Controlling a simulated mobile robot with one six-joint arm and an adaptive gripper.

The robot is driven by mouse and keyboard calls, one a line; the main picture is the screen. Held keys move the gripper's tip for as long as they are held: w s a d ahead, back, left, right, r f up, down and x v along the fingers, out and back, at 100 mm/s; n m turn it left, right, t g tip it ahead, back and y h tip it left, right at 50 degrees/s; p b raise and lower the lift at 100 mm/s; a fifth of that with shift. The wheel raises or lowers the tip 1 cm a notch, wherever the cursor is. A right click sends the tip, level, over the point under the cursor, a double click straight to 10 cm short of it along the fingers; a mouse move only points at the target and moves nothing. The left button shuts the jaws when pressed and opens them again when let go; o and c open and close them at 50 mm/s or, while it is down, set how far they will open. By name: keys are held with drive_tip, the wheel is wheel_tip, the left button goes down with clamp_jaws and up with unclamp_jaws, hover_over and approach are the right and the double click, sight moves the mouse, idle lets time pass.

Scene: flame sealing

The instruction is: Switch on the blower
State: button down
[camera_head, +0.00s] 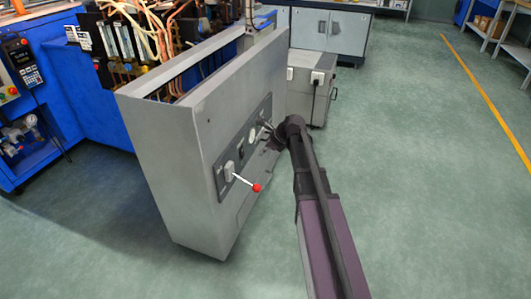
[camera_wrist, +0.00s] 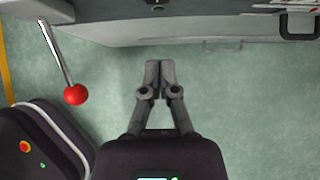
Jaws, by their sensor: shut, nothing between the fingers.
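A grey cabinet (camera_head: 180,150) stands on the floor with a dark control panel (camera_head: 262,113) on its side. A lever with a red ball knob (camera_head: 257,187) sticks out from the panel's near end; the knob also shows at the left in the wrist view (camera_wrist: 75,95). My gripper (camera_head: 270,136) is at the panel's farther part, beyond the lever, and hides some of the controls there. In the wrist view its two fingers (camera_wrist: 153,78) are together and empty, below the cabinet face in the picture. I cannot tell whether they touch the panel, or which control is the blower's.
A blue machine (camera_head: 95,105) with copper pipes stands behind the cabinet at the left. A smaller grey box (camera_head: 308,92) stands beyond it, and a workbench (camera_head: 330,30) farther back. Green floor (camera_head: 420,170) to the right is clear.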

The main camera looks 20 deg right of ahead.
sight(242, 152)
drive_tip(key=shift+w+a+f+b, duration=0.5)
drive_tip(key=shift+w+a+f, duration=0.1)
drive_tip(key=shift+a, duration=0.25)
drive_tip(key=shift+w+a+f+b, duration=0.45)
drive_tip(key=shift+w+a+f, duration=0.15)
drive_tip(key=shift+a, duration=0.25)
drive_tip(key=shift+w+a+f+b, duration=0.5)
drive_tip(key=shift+w+a, duration=0.15)
drive_tip(key=shift+a, duration=0.2)
